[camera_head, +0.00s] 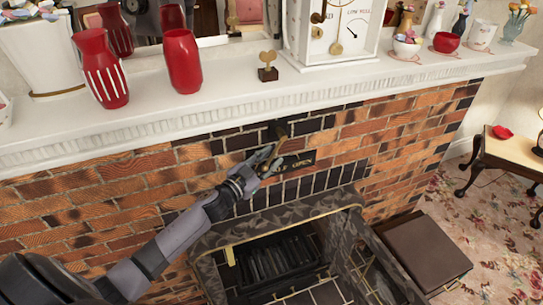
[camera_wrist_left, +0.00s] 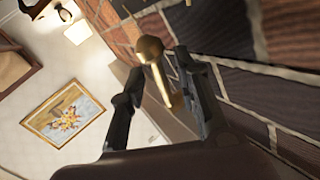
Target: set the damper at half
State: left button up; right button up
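The damper's brass handle with a round knob (camera_wrist_left: 150,50) shows in the left wrist view. It lies between the two fingers of my left gripper (camera_wrist_left: 160,72), which stand apart on either side; firm contact is not clear. In the head view my left gripper (camera_head: 268,160) is at the brick front above the firebox, partly hiding the handle. A dark damper plate (camera_head: 299,162) with gold lettering, "OPEN" readable, sits just right of the fingers. The rest of its lettering is partly hidden, so the setting cannot be read. My right gripper is not in view.
The white mantel (camera_head: 200,108) overhangs the bricks above the gripper and carries red vases (camera_head: 182,62), a clock (camera_head: 335,30) and cups. The firebox (camera_head: 275,260) opens below. A dark box (camera_head: 425,252) stands at its right.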

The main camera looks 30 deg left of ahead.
pick_arm(q)
jog(key=shift+w+d, duration=0.15)
jog(key=shift+w, duration=0.3)
grip_shut()
dwell(0.7)
